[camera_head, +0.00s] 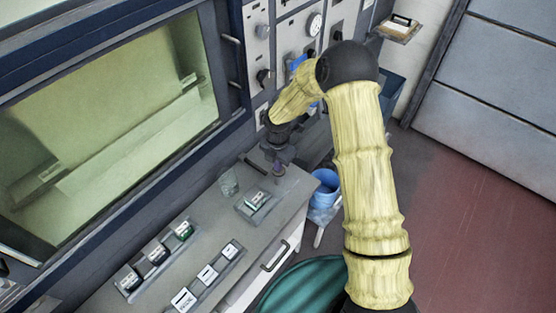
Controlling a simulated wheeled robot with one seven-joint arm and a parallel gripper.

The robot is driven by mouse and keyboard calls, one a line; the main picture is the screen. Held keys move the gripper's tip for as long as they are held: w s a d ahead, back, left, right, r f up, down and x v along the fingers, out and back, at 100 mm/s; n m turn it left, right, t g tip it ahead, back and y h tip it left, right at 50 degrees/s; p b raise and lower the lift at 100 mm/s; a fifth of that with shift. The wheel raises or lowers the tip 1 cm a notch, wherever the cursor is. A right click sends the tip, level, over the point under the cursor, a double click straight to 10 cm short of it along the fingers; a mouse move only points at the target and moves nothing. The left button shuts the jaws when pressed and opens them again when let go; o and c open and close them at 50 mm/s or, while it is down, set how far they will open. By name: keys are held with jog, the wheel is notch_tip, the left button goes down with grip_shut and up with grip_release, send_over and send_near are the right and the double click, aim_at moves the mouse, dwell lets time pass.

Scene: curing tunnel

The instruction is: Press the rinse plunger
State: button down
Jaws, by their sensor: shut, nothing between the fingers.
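My arm reaches in from the right and bends down over the far end of the grey counter (216,205). My gripper (278,168) is shut and empty, pointing down just above or at the counter's far end. I cannot tell whether it touches anything. No rinse plunger can be made out clearly; a small dark, purplish part shows at the fingertips, and I cannot tell whether it is the plunger or part of the gripper. A control panel (290,35) with knobs and a gauge (314,24) stands behind, partly hidden by my arm.
Two racks of labelled blocks lie nearer. A blue bucket (327,183) is right of the counter. The tunnel window (110,120) is at left. Red floor (480,230) is open at right.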

jog(key=shift+s+f, duration=0.15)
jog(key=shift+f, duration=0.05)
notch_tip(320, 180, up, 5)
jog(key=p, duration=0.3)
jog(key=shift+f+p, duration=0.1)
jog(key=shift+p, duration=0.3)
jog(key=shift+w+r+b, duration=0.25)
jog(key=shift+b, duration=0.35)
notch_tip(320, 180, up, 9)
jog(key=b, duration=0.2)
jog(key=shift+b, duration=0.3)
jog(key=shift+d+r+b, duration=0.1)
jog(key=shift+b, duration=0.8)
jog(key=shift+s+d+r+b, duration=0.15)
jog(key=shift+r+b, duration=0.45)
jog(key=shift+b, duration=0.05)
jog(key=shift+s+d+r+b, duration=0.15)
jog(key=shift+r+b, duration=0.45)
jog(key=shift+b, duration=0.05)
